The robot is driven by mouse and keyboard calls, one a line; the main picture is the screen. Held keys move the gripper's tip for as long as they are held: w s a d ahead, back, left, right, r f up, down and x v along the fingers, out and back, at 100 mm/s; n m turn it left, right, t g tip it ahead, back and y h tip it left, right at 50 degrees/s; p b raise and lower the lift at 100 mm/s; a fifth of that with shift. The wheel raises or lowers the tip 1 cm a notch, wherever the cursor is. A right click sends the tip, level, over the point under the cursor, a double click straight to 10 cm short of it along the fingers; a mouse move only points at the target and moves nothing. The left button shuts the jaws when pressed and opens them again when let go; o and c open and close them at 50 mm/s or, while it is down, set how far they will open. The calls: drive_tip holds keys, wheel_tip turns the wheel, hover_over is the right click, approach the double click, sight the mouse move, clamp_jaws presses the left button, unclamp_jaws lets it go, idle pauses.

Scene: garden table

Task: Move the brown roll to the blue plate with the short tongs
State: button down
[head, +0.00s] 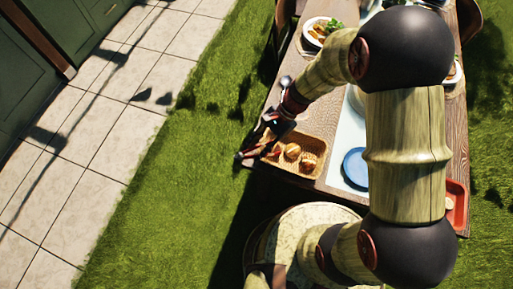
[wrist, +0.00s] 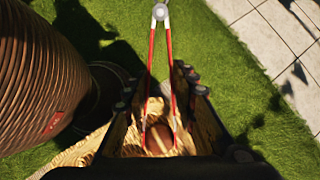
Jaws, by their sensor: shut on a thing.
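My gripper (head: 277,126) is over the left end of the wicker basket (head: 315,143) and is shut on the short tongs (head: 249,154). In the wrist view the red tong arms (wrist: 173,72) run between my gripper's fingers (wrist: 160,96), with the grey joint at the top. A brown roll (wrist: 158,138) shows between the lower parts of the arms; I cannot tell whether they touch it. In the head view several rolls (head: 292,151) lie in the basket. The blue plate (head: 355,166) lies flat to the basket's right and looks empty.
The wooden table (head: 335,180) carries a pale runner (head: 350,125). A plate of food (head: 319,30) stands at the far end. A red tray (head: 457,205) is at the right edge, partly behind my arm. Grass lies left of the table.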

wheel_tip(320, 180, up, 12)
drive_tip(key=p, duration=1)
